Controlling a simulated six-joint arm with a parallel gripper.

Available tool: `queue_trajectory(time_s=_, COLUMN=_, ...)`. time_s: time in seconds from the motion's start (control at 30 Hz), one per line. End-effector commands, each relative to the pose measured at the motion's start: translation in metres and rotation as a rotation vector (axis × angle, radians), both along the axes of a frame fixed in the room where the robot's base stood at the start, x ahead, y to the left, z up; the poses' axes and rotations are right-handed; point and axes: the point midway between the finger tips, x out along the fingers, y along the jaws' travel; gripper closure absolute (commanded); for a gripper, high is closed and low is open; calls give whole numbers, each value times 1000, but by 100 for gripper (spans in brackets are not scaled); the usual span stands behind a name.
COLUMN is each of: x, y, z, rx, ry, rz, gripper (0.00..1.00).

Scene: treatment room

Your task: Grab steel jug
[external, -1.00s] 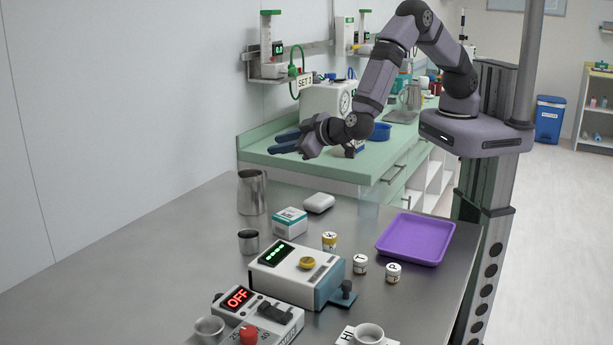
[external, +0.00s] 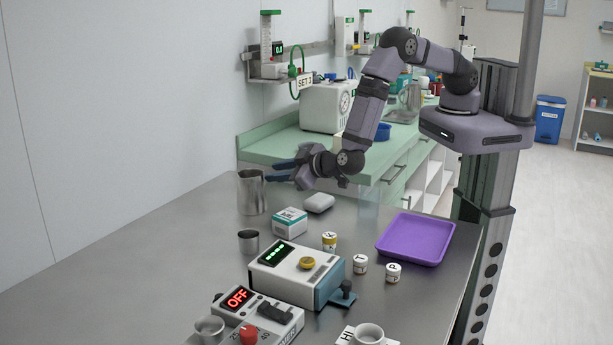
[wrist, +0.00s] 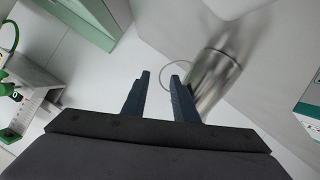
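The steel jug (external: 250,194) stands upright on the metal table near the wall in the external view. In the wrist view the jug (wrist: 216,78) is right of the fingers, and its thin wire handle (wrist: 163,70) loops out toward the gap between the fingertips. My gripper (external: 273,171) is up and to the right of the jug's rim, pointing left. In the wrist view my gripper (wrist: 160,75) is open, with nothing held between its dark blue fingers. I cannot tell whether a finger touches the handle.
A white-green box (external: 290,222), a white rounded object (external: 319,203) and a small dark-topped steel cup (external: 248,242) stand near the jug. A white device (external: 297,275) and purple tray (external: 415,239) are farther off. The wall is close behind the jug.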

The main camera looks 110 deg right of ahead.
Motion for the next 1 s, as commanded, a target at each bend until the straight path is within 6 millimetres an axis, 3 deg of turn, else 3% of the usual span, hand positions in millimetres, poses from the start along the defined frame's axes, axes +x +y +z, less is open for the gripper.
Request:
queue_trajectory(time_s=0.57, x=28, y=-37, z=-14, rx=0, ry=1, rz=-1, gripper=74)
queue_trajectory(time_s=0.87, x=30, y=-39, z=-17, rx=-1, ry=1, rz=0, gripper=74)
queue_trajectory(time_s=1.0, x=30, y=-39, z=-17, rx=-1, ry=1, rz=0, gripper=100)
